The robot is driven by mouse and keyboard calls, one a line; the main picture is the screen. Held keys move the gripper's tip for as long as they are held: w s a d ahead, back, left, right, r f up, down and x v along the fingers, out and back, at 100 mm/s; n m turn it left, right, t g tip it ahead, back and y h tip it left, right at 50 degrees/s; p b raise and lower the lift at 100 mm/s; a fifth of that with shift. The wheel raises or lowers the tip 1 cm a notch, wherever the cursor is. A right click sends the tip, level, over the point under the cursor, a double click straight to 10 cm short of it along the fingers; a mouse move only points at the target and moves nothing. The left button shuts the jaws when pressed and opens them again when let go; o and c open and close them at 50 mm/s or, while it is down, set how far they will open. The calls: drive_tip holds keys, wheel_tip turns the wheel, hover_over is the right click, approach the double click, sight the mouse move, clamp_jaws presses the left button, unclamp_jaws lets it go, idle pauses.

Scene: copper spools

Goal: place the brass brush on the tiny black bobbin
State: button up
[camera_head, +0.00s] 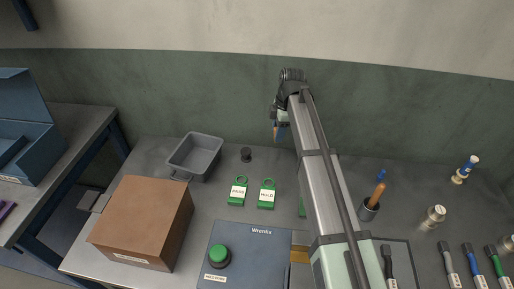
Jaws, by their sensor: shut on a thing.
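The tiny black bobbin (246,155) stands upright on the grey bench, right of the grey tub. My gripper (280,122) is raised near the back wall, to the right of the bobbin in the picture and apart from it. It is shut on a small, slim thing with an orange-brown part, which looks like the brass brush (276,132) and hangs below the jaws. Its detail is too small to make out. My arm hides part of the bench behind it.
A grey tub (194,157) and a brown box (143,223) stand left. Green PASS (238,193) and HOLD (267,195) tags lie in front of the bobbin. A blue-grey panel with a green button (219,255) is nearer. A cup (369,209), spools and several handled tools stand right.

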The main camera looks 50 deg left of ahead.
wheel_tip(320, 180, up, 4)
drive_tip(key=n, duration=0.1)
hover_over(244, 151)
drive_tip(key=m, duration=0.4)
drive_tip(key=shift+w+d+f, duration=0.1)
drive_tip(key=shift+w+f, duration=0.1)
drive_tip(key=shift+f, duration=2.3)
drive_tip(key=shift+w+d+f, duration=0.1)
drive_tip(key=shift+w+f, duration=0.05)
drive_tip(key=shift+f, duration=2.3)
drive_tip(key=shift+f, duration=0.1)
drive_tip(key=o, duration=1.1)
drive_tip(key=shift+c, duration=0.2)
wheel_tip(244, 151, up, 12)
drive_tip(key=w+d, duration=0.1)
drive_tip(key=shift+w, duration=0.15)
drive_tip(key=shift+d, duration=0.1)
